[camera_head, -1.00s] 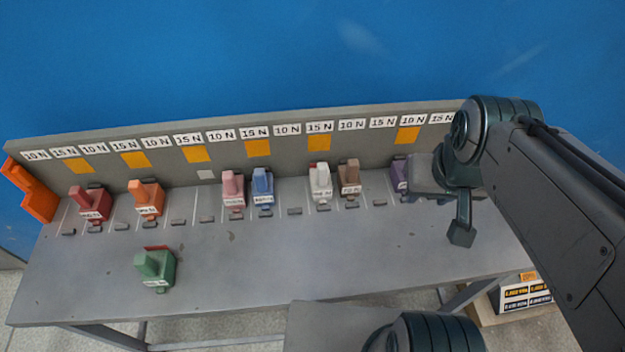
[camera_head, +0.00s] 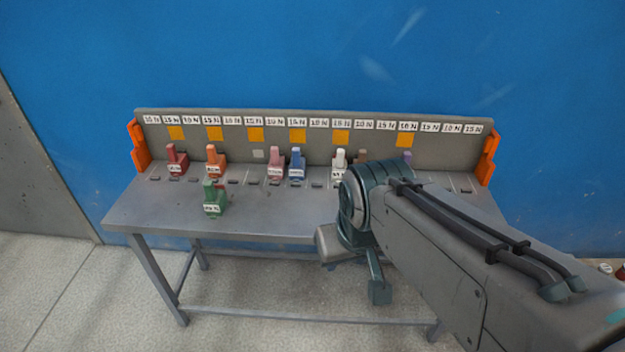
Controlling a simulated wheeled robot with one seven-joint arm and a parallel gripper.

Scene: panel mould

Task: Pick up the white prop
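The white prop (camera_head: 340,160) stands upright on the grey table, in the row along the back panel, right of the blue prop (camera_head: 297,163). Its lower part is partly hidden behind my arm. My gripper (camera_head: 352,278) is in front of the table's front edge, below and nearer than the white prop and apart from it. One finger hangs down and a grey block-like part points left. The view does not show whether the fingers are apart.
Red (camera_head: 176,160), orange (camera_head: 215,160) and pink (camera_head: 275,163) props stand left in the row. A green prop (camera_head: 214,198) stands nearer the front edge. Brown (camera_head: 362,156) and purple (camera_head: 407,157) props are right, partly hidden by my arm. The grey table (camera_head: 150,212) has orange end brackets (camera_head: 488,157).

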